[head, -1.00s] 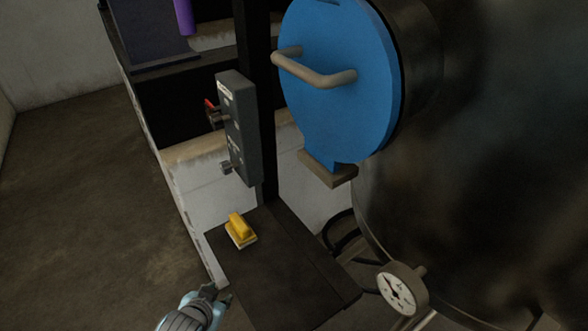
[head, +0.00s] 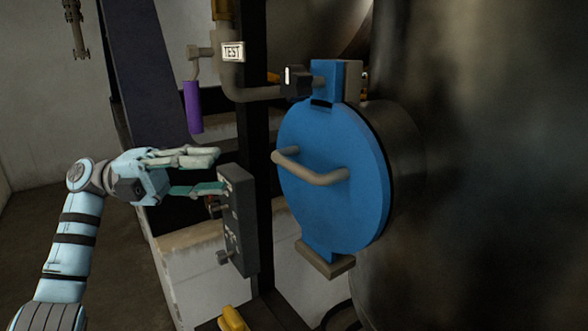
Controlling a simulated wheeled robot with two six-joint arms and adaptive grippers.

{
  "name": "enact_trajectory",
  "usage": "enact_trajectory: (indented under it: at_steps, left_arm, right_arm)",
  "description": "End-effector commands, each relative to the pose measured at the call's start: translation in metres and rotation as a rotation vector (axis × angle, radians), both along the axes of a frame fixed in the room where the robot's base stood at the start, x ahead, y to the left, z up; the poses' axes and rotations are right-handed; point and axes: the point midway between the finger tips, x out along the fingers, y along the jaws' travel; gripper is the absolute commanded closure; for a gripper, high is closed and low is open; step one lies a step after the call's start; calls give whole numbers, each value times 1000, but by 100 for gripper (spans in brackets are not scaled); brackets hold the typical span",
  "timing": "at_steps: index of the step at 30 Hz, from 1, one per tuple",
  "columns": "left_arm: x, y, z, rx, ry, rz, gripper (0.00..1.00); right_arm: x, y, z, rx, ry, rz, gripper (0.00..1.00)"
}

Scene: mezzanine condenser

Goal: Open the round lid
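The round blue lid (head: 335,215) sits against the end of the large dark metal vessel (head: 480,200) and looks closed. A beige bar handle (head: 315,172) crosses its left part. A blue bracket (head: 330,80) with a black knob (head: 297,83) is at its top, and a beige block (head: 325,258) is at its bottom. My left gripper (head: 213,173) is left of the lid, its fingers spread apart and empty, pointing right. Its fingertips are near the top of the grey control box in the picture, apart from the handle. My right gripper is out of view.
The grey control box (head: 240,220) and a dark upright post (head: 253,130) stand between my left gripper and the lid. A pipe with a TEST tag (head: 233,52) and a purple-handled lever (head: 193,106) are above. A yellow object (head: 233,318) is at the bottom edge.

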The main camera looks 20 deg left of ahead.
Motion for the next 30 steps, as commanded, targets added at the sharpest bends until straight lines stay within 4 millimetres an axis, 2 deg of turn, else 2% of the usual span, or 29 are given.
enact_trajectory:
  at_steps: [5, 9, 15, 20, 27, 30]
  left_arm:
    - [3, -41, 7, -3, -3, -8, 67]
    - [5, -81, 14, -6, -5, -9, 67]
    - [9, -121, 19, -7, -3, -7, 67]
    - [10, -135, 20, -6, -3, -4, 67]
    - [11, -136, 19, -6, -3, -4, 67]
    - [11, -136, 19, -6, -3, -4, 81]
  right_arm:
    - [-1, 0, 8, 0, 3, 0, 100]
    - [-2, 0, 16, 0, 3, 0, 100]
    - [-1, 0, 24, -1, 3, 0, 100]
    - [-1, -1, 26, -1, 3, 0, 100]
    - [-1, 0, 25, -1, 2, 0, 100]
    - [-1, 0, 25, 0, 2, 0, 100]
